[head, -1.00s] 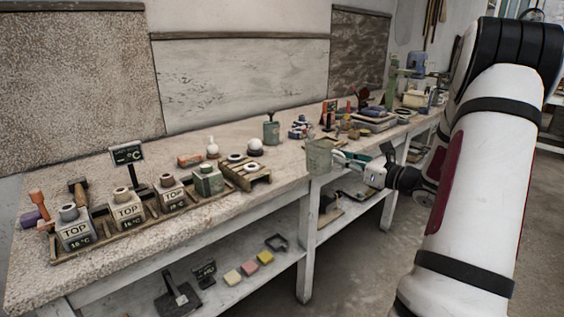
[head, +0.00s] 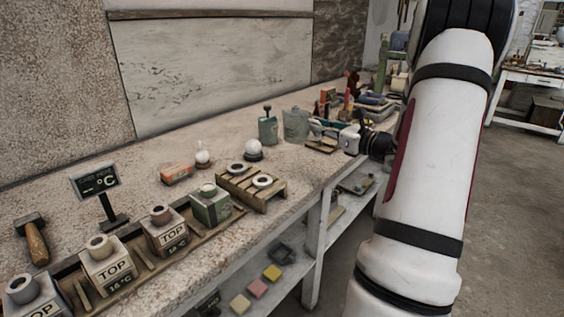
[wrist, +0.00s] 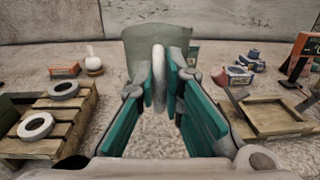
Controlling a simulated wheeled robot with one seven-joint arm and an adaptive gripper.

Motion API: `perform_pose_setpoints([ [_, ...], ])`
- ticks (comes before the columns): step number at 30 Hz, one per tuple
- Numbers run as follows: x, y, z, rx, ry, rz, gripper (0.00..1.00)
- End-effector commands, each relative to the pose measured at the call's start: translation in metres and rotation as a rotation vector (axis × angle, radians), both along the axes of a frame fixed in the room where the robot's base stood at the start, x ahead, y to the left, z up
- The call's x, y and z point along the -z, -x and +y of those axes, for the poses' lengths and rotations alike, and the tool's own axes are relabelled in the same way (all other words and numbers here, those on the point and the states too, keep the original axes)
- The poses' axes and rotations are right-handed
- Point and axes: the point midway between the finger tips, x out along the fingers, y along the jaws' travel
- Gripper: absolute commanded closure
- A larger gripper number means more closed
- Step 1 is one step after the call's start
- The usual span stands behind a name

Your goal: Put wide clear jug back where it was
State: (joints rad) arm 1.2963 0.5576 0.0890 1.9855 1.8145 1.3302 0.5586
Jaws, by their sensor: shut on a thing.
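The wide clear jug (head: 296,123), grey-green and see-through, is over the bench top toward the back, upright. My gripper (head: 316,128) comes to it from the right and is shut on its handle. In the wrist view the jug (wrist: 143,42) stands beyond the teal finger pads, and its handle (wrist: 159,85) is upright between them. I cannot tell whether its base touches the bench.
A smaller green container (head: 267,130) with a dark top stands just left of the jug. A white sphere (head: 253,149) on a dark base and a wooden pallet (head: 240,191) with rings are nearer. A wooden tray (wrist: 270,117) lies to the right.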

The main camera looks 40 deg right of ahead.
Motion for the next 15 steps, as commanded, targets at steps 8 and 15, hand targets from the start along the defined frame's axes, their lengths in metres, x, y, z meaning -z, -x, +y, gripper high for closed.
perform_pose_setpoints([
  [8,0.041,0.000,0.000,0.000,-0.005,0.001,1.00],
  [15,0.064,0.000,0.000,0.000,-0.002,0.000,1.00],
])
